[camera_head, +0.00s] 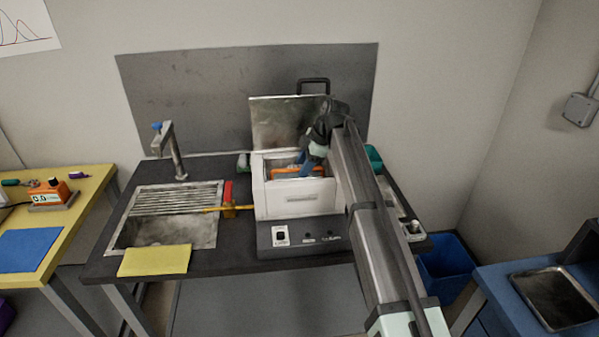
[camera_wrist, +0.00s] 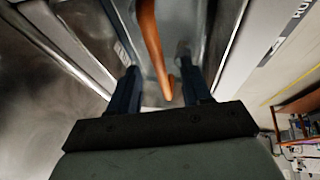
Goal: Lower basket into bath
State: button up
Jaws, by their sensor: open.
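The bath (camera_head: 296,198) is a white box on a dark control base, with its metal lid (camera_head: 285,122) standing open behind it. An orange handle, which I take for the basket's (camera_head: 297,173), shows inside the bath opening; the rest of the basket is hidden by the bath's front wall. My gripper (camera_head: 303,166) reaches down into the opening at the handle. In the wrist view my gripper (camera_wrist: 160,84) has its two dark blue fingers apart, with the orange handle (camera_wrist: 152,45) passing between them. I see no clear contact between the fingers and the handle.
A sink with a metal rack (camera_head: 175,198) and a tap (camera_head: 172,150) are left of the bath. A red and yellow tool (camera_head: 228,205) lies between them. A yellow cloth (camera_head: 155,260) lies at the front edge. A blue bin (camera_head: 445,262) stands right of the bench.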

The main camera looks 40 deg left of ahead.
jog(key=v, duration=0.9)
jog(key=shift+d, duration=0.1)
